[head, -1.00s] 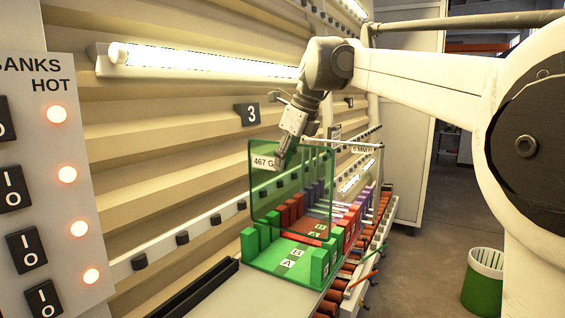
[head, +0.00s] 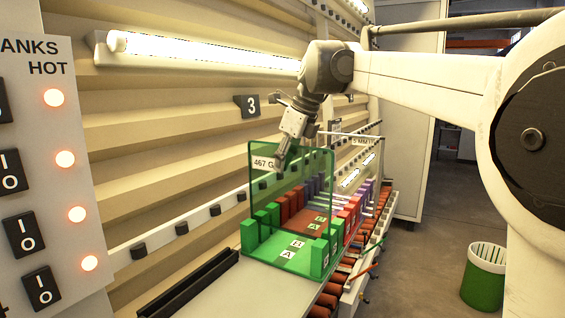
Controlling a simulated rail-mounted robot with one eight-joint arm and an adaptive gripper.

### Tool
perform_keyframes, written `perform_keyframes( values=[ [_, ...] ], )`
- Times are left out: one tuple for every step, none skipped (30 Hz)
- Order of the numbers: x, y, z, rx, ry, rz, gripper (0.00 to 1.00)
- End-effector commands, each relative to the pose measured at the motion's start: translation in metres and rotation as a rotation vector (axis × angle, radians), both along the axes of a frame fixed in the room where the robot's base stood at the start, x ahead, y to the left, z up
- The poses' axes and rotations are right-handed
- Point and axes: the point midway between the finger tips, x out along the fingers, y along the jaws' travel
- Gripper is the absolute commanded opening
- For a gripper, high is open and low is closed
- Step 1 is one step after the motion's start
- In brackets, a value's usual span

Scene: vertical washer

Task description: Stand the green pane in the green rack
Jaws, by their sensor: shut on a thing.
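The green pane (head: 312,175) is a see-through sheet with a white label reading "467 G". It is held upright in the head view. My gripper (head: 283,162) is shut on the pane near its upper part, by the label. The green rack (head: 283,258) has a flat green base marked with white letter labels, with green posts (head: 320,258) along its left and right sides. The pane's lower part overlaps the rack's posts in the picture. I cannot tell whether its bottom edge touches the base or sits between posts.
A red rack (head: 344,222) and a purple rack (head: 365,195) stand behind the green one on the roller line. A switch panel (head: 25,150) is at the left. A dark channel (head: 190,285) lies in front. A green bin (head: 484,280) stands on the floor at right.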

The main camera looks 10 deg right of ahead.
Motion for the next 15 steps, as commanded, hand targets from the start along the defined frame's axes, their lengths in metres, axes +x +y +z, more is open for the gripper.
perform_keyframes(
  values=[
    [0.000,0.000,-0.002,0.001,-0.001,0.000,0.00],
    [0.000,0.000,-0.002,0.001,-0.001,0.000,0.00],
    [0.000,0.000,-0.004,0.001,-0.001,0.000,0.00],
    [0.000,0.000,-0.005,0.001,-0.001,0.000,0.00],
    [0.000,0.000,-0.005,0.000,0.000,0.000,0.00],
    [0.000,0.000,-0.007,0.000,0.000,0.000,0.00],
    [0.000,0.000,-0.008,0.000,0.000,0.000,0.00],
    [0.000,0.000,-0.008,0.000,0.000,0.000,0.00],
    [0.000,0.000,-0.010,0.000,0.000,0.000,0.00],
    [0.000,0.000,-0.011,0.000,0.000,0.000,0.00],
    [0.000,0.000,-0.012,0.000,0.000,0.000,0.00],
    [0.000,0.000,-0.013,0.000,0.000,0.000,0.00],
    [0.000,0.000,-0.014,0.000,0.000,0.000,0.00],
    [0.000,0.000,-0.015,0.000,0.000,0.000,0.00],
    [0.000,0.000,-0.016,0.000,0.000,0.000,0.00]
  ],
)
